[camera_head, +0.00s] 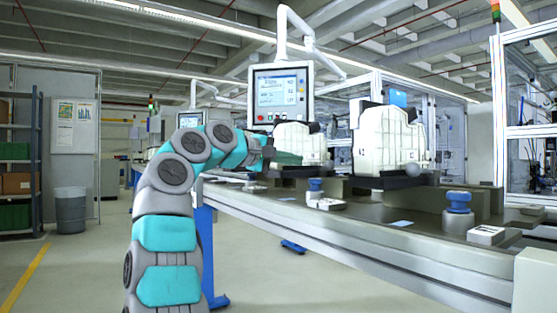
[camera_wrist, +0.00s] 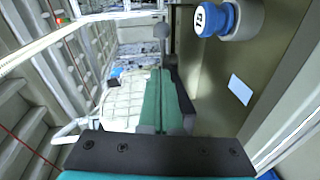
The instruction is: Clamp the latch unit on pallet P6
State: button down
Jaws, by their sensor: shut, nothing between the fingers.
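Two bulky white units stand on dark pallets along the line in the head view: a nearer one (camera_head: 388,138) and a farther one (camera_head: 300,143). My gripper (camera_head: 296,159) is beside the farther unit. Its green fingers are shut together and empty, and they show side by side in the wrist view (camera_wrist: 160,75). A grey ball on a stem (camera_wrist: 161,31) stands beyond the fingertips, apart from them. A ribbed white unit (camera_wrist: 120,104) lies left of the fingers there. The nearer unit has a grey ball (camera_head: 412,169) at its base. I cannot read any pallet label surely.
Blue knobs stand on the line in the head view, one near (camera_head: 459,201) and one farther (camera_head: 315,185). A blue knob with a white label (camera_wrist: 212,18) is right of the fingers in the wrist view. A screen (camera_head: 283,90) hangs behind the line.

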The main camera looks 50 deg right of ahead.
aim_at(333, 163)
jog(key=s+d, duration=0.1)
jog(key=s+d+f+b, duration=0.1)
jog(key=shift+d+b, duration=0.3)
jog(key=shift+d, duration=0.05)
jog(key=shift+s+d+b, duration=0.3)
jog(key=shift+s+d, duration=0.15)
jog(key=shift+s, duration=0.05)
jog(key=shift+s+d, duration=0.1)
jog(key=shift+s, duration=0.1)
jog(key=shift+s+d+n+t+b, duration=0.25)
jog(key=shift+s+n+t+b, duration=0.35)
jog(key=shift+n+t, duration=0.5)
dwell(0.3)
jog(key=shift+s+d+n+t+b, duration=0.35)
jog(key=shift+s+n+t, duration=0.2)
jog(key=shift+t, duration=0.65)
jog(key=shift+s+d+p, duration=0.4)
jog(key=shift+s+d, duration=0.35)
jog(key=shift+s, duration=0.1)
jog(key=shift+d, duration=0.1)
jog(key=shift+s, duration=0.1)
